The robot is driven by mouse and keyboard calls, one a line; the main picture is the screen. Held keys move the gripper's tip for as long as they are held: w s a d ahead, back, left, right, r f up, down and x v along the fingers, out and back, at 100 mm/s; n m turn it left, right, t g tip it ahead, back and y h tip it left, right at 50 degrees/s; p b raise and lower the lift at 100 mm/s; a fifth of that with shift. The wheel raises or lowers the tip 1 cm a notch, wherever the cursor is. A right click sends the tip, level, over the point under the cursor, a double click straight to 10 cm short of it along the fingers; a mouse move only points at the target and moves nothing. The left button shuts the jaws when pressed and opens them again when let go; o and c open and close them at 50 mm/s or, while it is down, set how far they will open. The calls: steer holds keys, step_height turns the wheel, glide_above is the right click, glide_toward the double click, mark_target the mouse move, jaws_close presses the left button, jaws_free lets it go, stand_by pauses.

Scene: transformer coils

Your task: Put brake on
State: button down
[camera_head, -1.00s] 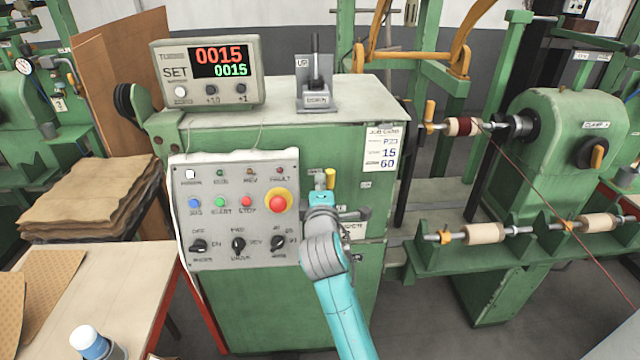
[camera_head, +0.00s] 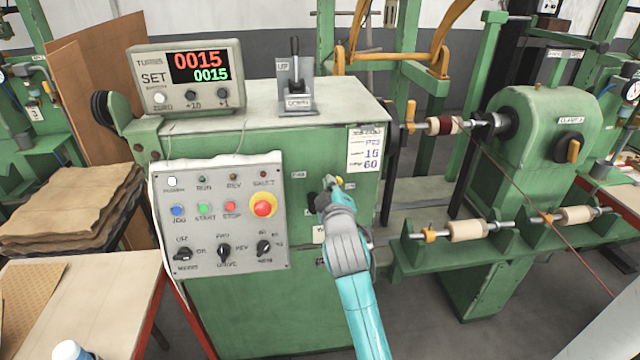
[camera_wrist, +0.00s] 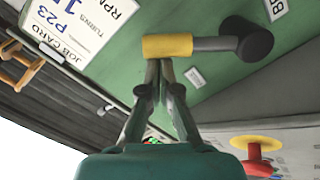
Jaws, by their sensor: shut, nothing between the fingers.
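The brake lever is on the green cabinet front, right of the button panel. Its yellow grip (camera_head: 338,181) points up and to the right from a dark hub (camera_head: 312,201). In the wrist view the yellow grip (camera_wrist: 167,47), grey rod and black hub (camera_wrist: 252,40) show clearly, beside a label that begins "BR" (camera_wrist: 275,8). My gripper (camera_wrist: 158,62) is shut and empty, its fingertips at the underside of the yellow grip in that view; they look in contact or very near. In the head view my gripper (camera_head: 328,200) partly hides the lever's rod.
The button panel (camera_head: 220,235) with a red stop knob (camera_head: 263,205) is left of my arm. A job card (camera_head: 365,149) is above right. A counter (camera_head: 187,77) reads 0015 on both lines. A winder with a wire-fed coil (camera_head: 445,125) stands at right.

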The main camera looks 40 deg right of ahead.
steer(key=shift+s+d+f+m, duration=0.55)
steer(key=shift+d+m, duration=0.1)
steer(key=shift+m, duration=0.15)
steer(key=shift+s+d+f+m, duration=0.4)
steer(key=shift+d+f+m, duration=0.2)
steer(key=shift+m, duration=0.2)
steer(key=shift+d+f, duration=0.1)
steer(key=shift+f, duration=0.05)
steer(key=shift+s, duration=0.1)
